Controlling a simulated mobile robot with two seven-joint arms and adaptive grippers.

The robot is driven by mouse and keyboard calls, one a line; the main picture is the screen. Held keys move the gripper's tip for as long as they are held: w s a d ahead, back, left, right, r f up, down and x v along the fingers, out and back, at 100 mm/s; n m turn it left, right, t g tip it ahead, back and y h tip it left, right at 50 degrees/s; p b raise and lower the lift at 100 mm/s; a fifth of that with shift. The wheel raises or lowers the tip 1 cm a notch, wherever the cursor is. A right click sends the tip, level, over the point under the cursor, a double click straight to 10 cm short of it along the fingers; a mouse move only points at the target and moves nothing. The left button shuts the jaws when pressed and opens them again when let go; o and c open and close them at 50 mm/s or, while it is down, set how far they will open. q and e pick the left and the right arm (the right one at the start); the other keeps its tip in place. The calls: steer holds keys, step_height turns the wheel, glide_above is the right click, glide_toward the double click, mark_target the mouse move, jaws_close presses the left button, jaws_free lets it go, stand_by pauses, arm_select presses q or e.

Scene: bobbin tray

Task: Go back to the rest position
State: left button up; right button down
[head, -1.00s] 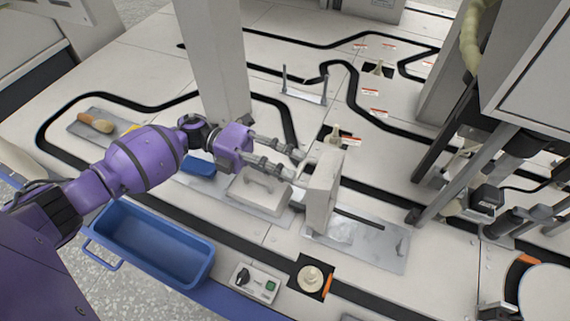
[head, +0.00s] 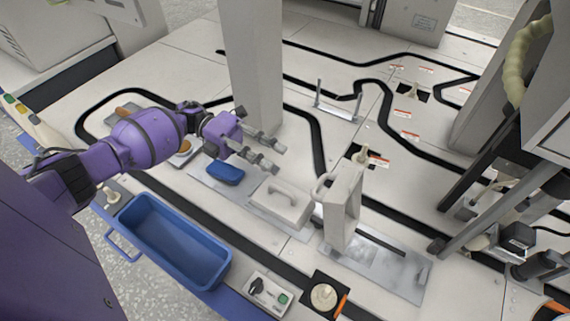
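My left gripper (head: 270,150) reaches in from the left on the purple arm and hangs over the table. Its two grey fingers are spread apart with nothing between them. It is above and behind the blue block (head: 225,172) and the grey handled block (head: 281,205). The upright pale bracket (head: 342,208) stands to the right, apart from the fingers. My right gripper does not show.
A blue bin (head: 172,237) sits at the table's front edge. A control box (head: 268,292) with a green button is right of it. A pale column (head: 252,75) rises behind my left gripper. Machinery (head: 500,225) stands at the right. Black track lines cross the table.

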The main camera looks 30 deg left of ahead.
arm_select(q)
steer(key=shift+a, duration=0.4)
steer(key=shift+r, duration=0.1)
